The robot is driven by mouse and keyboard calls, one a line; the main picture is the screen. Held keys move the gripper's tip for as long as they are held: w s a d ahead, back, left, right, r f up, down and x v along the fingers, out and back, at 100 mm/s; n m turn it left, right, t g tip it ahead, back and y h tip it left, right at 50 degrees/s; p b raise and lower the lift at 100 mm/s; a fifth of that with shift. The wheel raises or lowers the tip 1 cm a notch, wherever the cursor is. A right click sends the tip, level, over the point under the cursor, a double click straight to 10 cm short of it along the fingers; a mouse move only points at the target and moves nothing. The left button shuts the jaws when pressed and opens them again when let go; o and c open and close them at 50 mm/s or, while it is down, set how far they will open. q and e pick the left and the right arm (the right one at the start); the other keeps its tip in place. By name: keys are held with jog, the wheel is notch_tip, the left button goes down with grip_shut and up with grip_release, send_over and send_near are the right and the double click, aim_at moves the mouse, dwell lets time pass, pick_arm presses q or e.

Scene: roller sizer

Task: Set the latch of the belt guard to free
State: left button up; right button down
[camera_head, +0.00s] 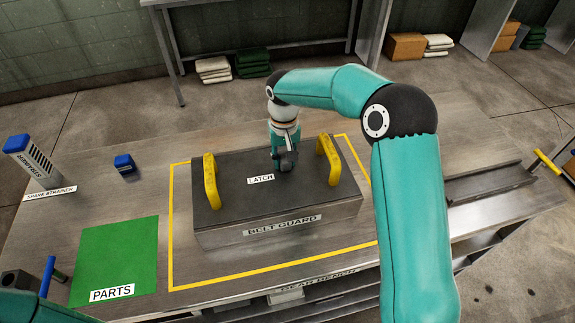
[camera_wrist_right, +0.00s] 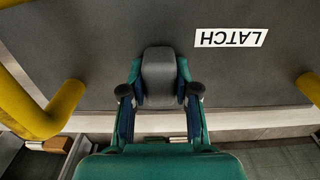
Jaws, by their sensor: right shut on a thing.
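The belt guard (camera_head: 232,206) is a dark-topped grey box with two yellow handles (camera_head: 211,181), inside a yellow outline on the bench. A label reading LATCH (camera_head: 261,179) is on its top. My right gripper (camera_head: 286,160) points down at the guard's top, just behind and right of that label. In the right wrist view the gripper (camera_wrist_right: 160,95) is shut on a grey rounded knob, the latch (camera_wrist_right: 159,68), between its two fingers. The fingers hide the latch's sides, and I cannot tell its setting. My left gripper is not in view.
A green parts mat (camera_head: 115,258) lies at the left. A spare strainer (camera_head: 30,158) and a small blue-topped block (camera_head: 124,163) stand behind it. A metal channel (camera_head: 484,184) runs to the right. The right-hand yellow handle (camera_head: 328,160) stands close beside my right gripper.

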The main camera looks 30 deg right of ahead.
aim_at(283, 153)
jog(key=shift+w+d, duration=0.1)
jog(key=shift+w, duration=0.45)
jog(key=c, duration=0.8)
grip_release()
jog(key=shift+c, duration=0.2)
jog(key=shift+r, duration=0.1)
notch_tip(283, 153, up, 12)
jog(key=shift+f, duration=0.2)
